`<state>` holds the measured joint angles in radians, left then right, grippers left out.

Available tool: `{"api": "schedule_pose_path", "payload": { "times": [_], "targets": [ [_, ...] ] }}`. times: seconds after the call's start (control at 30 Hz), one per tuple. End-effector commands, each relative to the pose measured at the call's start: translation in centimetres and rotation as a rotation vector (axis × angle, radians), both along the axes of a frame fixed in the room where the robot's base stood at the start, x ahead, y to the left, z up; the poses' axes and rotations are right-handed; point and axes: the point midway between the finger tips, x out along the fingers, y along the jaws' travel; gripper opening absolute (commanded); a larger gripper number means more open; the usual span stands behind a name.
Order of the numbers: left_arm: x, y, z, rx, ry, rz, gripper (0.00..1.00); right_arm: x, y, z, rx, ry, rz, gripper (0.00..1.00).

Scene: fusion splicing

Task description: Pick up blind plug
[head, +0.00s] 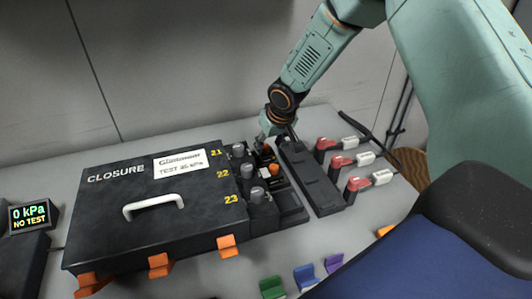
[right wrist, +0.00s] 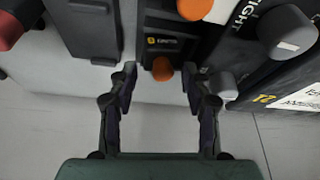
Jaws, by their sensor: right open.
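An orange round-ended plug, which looks like the blind plug (right wrist: 163,69), shows in the right wrist view at the edge of a dark block with a small label. My right gripper (right wrist: 160,75) is open, with a fingertip on either side of this plug and a gap to each; I cannot tell how deep the fingers reach. In the head view my right gripper (head: 267,141) is low over the far end of the dark rack beside the closure and partly hides what lies there. A second orange plug (head: 274,169) stands nearer in that rack. My left gripper is not in view.
The black closure box (head: 105,215) with a white handle and grey knobs stands left of the rack. A long dark bar (head: 312,180) and several red-and-white connectors (head: 357,184) lie to the right. Green, blue and purple pieces (head: 304,277) lie in front.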

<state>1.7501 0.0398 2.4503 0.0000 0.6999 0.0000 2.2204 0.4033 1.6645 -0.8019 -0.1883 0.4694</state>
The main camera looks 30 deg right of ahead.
Motion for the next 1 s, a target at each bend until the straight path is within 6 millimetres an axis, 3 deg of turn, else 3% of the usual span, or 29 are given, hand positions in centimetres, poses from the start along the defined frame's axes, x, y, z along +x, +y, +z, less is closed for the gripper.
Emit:
{"api": "schedule_pose_path", "payload": {
  "times": [0.3, 0.6, 1.0],
  "targets": [
    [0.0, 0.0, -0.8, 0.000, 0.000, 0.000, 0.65, 1.7, -0.1, -2.8, 0.000, -0.001, 0.001, 0.49],
    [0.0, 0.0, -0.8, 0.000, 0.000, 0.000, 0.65, 2.0, -0.1, -3.0, 0.000, -0.002, 0.002, 0.49],
    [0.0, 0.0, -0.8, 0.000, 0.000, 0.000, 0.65, 1.9, -0.1, -3.0, 0.001, 0.000, 0.001, 0.16]
  ]
}}
